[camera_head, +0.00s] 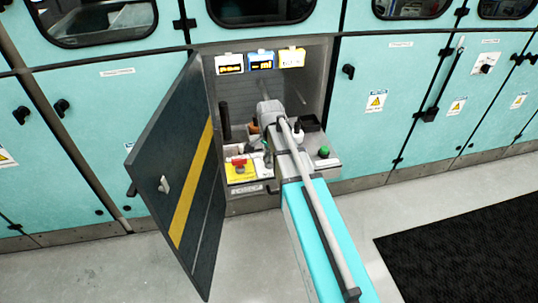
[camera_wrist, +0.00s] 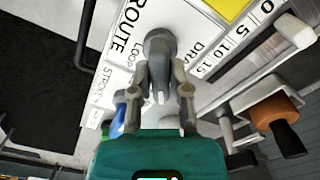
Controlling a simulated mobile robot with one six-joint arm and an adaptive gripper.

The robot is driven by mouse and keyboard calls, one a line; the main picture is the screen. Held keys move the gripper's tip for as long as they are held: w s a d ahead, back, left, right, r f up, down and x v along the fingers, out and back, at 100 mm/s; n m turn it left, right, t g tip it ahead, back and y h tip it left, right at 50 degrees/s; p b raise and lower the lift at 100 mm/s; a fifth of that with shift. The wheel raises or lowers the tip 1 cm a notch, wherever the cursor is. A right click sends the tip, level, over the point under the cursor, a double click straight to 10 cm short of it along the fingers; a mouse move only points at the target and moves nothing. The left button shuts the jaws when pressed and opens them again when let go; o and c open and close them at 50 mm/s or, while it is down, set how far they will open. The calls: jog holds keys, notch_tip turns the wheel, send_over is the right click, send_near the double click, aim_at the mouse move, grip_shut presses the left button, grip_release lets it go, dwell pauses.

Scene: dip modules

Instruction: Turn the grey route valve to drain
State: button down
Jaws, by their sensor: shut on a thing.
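The grey route valve (camera_wrist: 160,42) stands on a white panel (camera_wrist: 115,62) marked ROUTE in the wrist view. LOOP is readable left of the valve and the start of DRAIN to its right. My gripper (camera_wrist: 161,72) has its two fingers on either side of the valve's grey body, shut on it. Which label the valve points at cannot be told, as the fingers cover part of it. In the head view my arm hides the valve inside the open bay.
An orange-brown handle (camera_wrist: 273,111) and a white knob (camera_wrist: 296,31) stand to the right in the wrist view. In the head view, the dark open door (camera_head: 180,175) flanks the bay's left, with a red control (camera_head: 239,164) on yellow and a green button (camera_head: 323,152) nearby.

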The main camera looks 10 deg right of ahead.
jog(key=n, duration=0.5)
jog(key=shift+n, duration=0.3)
jog(key=n, duration=0.5)
jog(key=shift+n, duration=0.3)
jog(key=c, duration=0.6)
grip_release()
jog(key=shift+m, duration=0.4)
